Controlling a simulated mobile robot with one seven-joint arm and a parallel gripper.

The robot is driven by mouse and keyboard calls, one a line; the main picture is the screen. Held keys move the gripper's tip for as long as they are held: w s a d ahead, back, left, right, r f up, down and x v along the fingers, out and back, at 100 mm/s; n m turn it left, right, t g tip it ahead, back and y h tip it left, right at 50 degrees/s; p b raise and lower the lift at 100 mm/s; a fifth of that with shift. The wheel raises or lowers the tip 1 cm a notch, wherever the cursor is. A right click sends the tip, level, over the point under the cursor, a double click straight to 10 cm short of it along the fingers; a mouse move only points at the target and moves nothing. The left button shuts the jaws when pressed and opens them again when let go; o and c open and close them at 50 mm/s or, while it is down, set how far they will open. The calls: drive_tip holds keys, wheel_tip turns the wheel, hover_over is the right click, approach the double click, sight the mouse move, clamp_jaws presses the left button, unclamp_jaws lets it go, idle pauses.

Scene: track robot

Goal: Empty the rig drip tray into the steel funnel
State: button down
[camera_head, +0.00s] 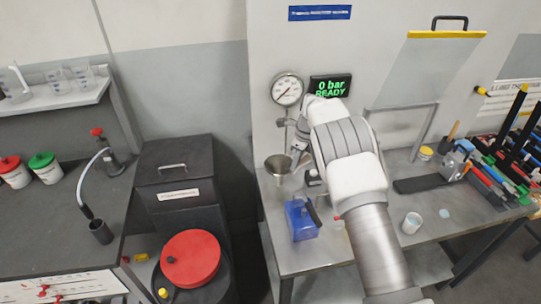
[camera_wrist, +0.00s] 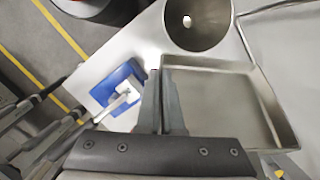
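The drip tray (camera_wrist: 265,95) is a shallow rectangular steel tray with a dull grey-brown inside, right of my fingers in the wrist view. My gripper (camera_wrist: 161,75) has its two dark fingers close together on the tray's left wall, which shows thinly between the tips. In the head view the funnel (camera_head: 278,166) stands over the bench, left of my arm. My arm hides most of the tray there. I cannot tell whether liquid is in the tray.
A blue container (camera_head: 301,221) stands on the bench (camera_head: 300,258) below the funnel. A pressure gauge (camera_head: 287,90) and a green display (camera_head: 330,88) reading "0 bar READY" are on the panel behind. A white cup (camera_head: 411,223) and a crowded tool rack (camera_head: 495,170) are at right.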

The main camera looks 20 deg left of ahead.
drive_tip(key=s+a+m, duration=0.1)
drive_tip(key=a+m, duration=0.2)
drive_tip(key=a, duration=0.5)
drive_tip(key=shift+a+r+m+t+p, duration=0.15)
drive_tip(key=shift+m+t+p, duration=0.15)
drive_tip(key=shift+p, duration=0.15)
drive_tip(key=y, duration=0.1)
drive_tip(key=t+y+b, duration=0.1)
drive_tip(key=d+f+t+y, duration=0.1)
drive_tip(key=shift+s+d+b, duration=0.1)
drive_tip(key=shift+s+b, duration=0.15)
drive_tip(key=shift+b, duration=0.1)
drive_tip(key=shift+b, duration=0.35)
drive_tip(key=y+b, duration=0.1)
drive_tip(key=b, duration=0.5)
drive_tip(key=t+y+b, duration=0.1)
drive_tip(key=b, duration=0.5)
drive_tip(key=shift+s+d+f+b, duration=0.2)
drive_tip(key=shift+d+b, duration=0.15)
drive_tip(key=y+b, duration=0.1)
drive_tip(key=b, duration=0.7)
drive_tip(key=t+y+b, duration=0.1)
drive_tip(key=y+b, duration=0.1)
drive_tip(key=b, duration=0.6)
drive_tip(key=f+t+y+b, duration=0.1)
drive_tip(key=b, duration=0.7)
drive_tip(key=shift+s+d+y+b, duration=0.2)
drive_tip(key=shift+y+b, duration=0.1)
drive_tip(key=shift+y, duration=0.1)
